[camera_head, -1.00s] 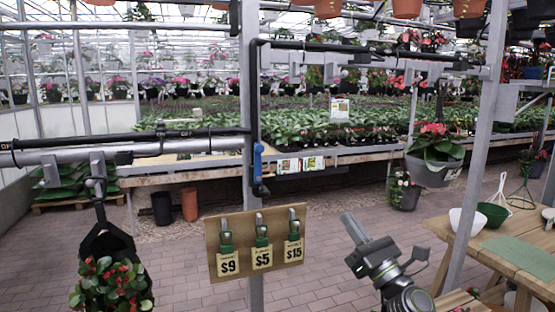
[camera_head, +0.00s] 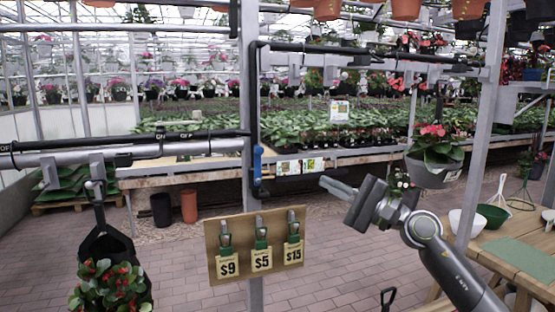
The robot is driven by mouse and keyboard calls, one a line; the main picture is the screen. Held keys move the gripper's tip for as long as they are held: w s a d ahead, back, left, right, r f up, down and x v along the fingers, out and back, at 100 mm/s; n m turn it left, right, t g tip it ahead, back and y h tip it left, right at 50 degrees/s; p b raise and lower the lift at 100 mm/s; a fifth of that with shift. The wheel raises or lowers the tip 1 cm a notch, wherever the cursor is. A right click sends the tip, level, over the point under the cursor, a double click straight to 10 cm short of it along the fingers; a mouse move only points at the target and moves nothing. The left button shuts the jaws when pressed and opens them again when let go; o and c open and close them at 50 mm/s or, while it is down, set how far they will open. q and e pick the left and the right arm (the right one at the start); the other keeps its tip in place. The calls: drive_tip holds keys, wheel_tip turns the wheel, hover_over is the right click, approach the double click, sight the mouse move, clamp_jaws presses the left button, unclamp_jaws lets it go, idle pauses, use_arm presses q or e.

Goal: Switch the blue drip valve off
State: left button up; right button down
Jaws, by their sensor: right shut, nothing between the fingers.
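The blue drip valve handle (camera_head: 257,163) stands upright against the black drip pipe (camera_head: 254,100), beside the grey post. Small ON and OFF lettering shows on the black horizontal pipe (camera_head: 120,139) to its left. My right gripper (camera_head: 335,187) is shut and empty. Its fingertips point left, to the right of the blue handle and a little lower in the picture, apart from it. My left gripper is out of view.
A wooden board (camera_head: 256,243) with several clipped price tags hangs on the grey post (camera_head: 249,90) below the valve. A wooden table (camera_head: 515,225) stands at right.

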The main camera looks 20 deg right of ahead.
sight(259, 167)
drive_tip(key=s+a+r+p+x, duration=0.1)
drive_tip(key=s+p+x, duration=0.1)
drive_tip(key=p+x, duration=0.7)
drive_tip(key=x, duration=0.4)
drive_tip(key=shift+a, duration=0.3)
